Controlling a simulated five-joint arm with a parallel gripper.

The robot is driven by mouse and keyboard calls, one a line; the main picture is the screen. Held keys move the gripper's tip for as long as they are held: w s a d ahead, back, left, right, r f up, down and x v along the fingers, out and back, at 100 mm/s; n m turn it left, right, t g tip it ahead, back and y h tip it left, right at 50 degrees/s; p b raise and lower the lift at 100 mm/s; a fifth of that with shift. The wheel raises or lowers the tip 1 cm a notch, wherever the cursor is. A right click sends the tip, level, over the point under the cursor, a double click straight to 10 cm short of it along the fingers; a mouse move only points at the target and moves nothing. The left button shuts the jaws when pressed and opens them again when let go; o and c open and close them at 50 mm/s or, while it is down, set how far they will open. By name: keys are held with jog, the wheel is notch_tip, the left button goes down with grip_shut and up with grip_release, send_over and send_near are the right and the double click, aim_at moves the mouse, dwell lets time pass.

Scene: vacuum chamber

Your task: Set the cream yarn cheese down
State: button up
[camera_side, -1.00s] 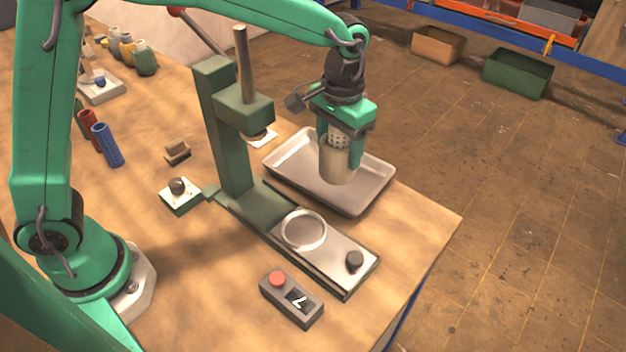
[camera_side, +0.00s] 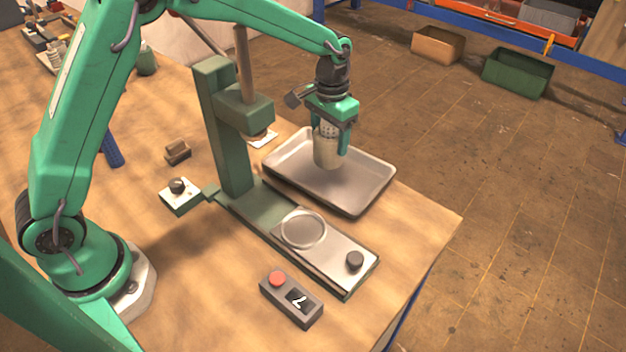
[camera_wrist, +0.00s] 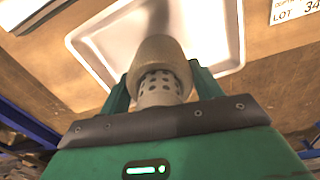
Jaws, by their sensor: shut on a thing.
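The cream yarn cheese (camera_side: 327,154) is wound on a perforated tube and hangs upright, tube end up, in my gripper (camera_side: 334,148). My gripper is shut on it and holds it over the metal tray (camera_side: 365,198). In the side view, I cannot tell whether its lower end touches the tray floor. In the wrist view, the cheese (camera_wrist: 160,53) sits between my two green fingers (camera_wrist: 160,85), with the pale tray (camera_wrist: 229,30) beyond it.
A green press (camera_side: 232,135) stands left of the tray. Its base holds a clear round dish (camera_side: 303,229) and a dark knob (camera_side: 355,260). A control box (camera_side: 291,299) with a red button sits in front. A small knob box (camera_side: 180,195) and brown block (camera_side: 177,152) lie further left.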

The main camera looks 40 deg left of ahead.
aim_at(329, 151)
jog(key=shift+f, duration=1.95)
jog(key=shift+f, duration=0.15)
jog(key=o, duration=1.1)
notch_tip(329, 151, up, 12)
jog(key=shift+r, duration=0.15)
